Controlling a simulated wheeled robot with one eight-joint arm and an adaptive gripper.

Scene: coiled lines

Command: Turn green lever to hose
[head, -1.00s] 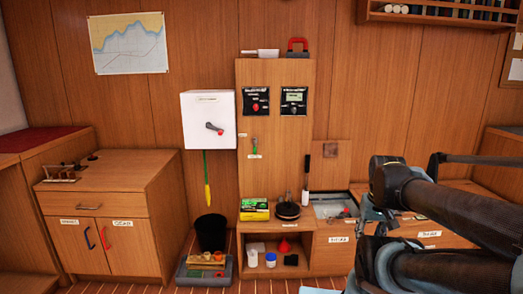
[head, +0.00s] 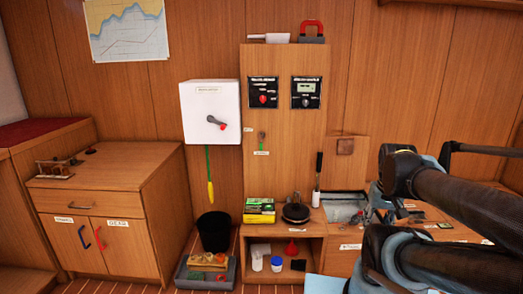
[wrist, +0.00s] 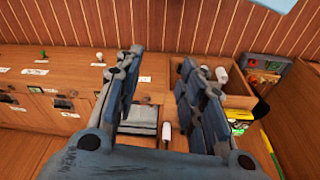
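A small lever (head: 262,137) hangs on the wooden panel (head: 285,165) in the head view, above a small label with green on it. It is too small to read its label or its exact setting. In the wrist view a small green knob-like thing (wrist: 42,54) stands on the counter at the far left; I cannot tell whether it is a lever. My gripper (wrist: 158,62) is open and empty in the wrist view, its two fingers apart above the counter. In the head view my arm reaches in from the right, well to the right of the panel lever.
A white box (head: 209,110) with a red-tipped grey handle hangs left of the panel. A black bucket (head: 214,232) stands below it. A yellow-green box (head: 259,211) and a dark coil (head: 295,213) sit on the ledge below the lever. An open compartment (head: 345,207) lies to their right.

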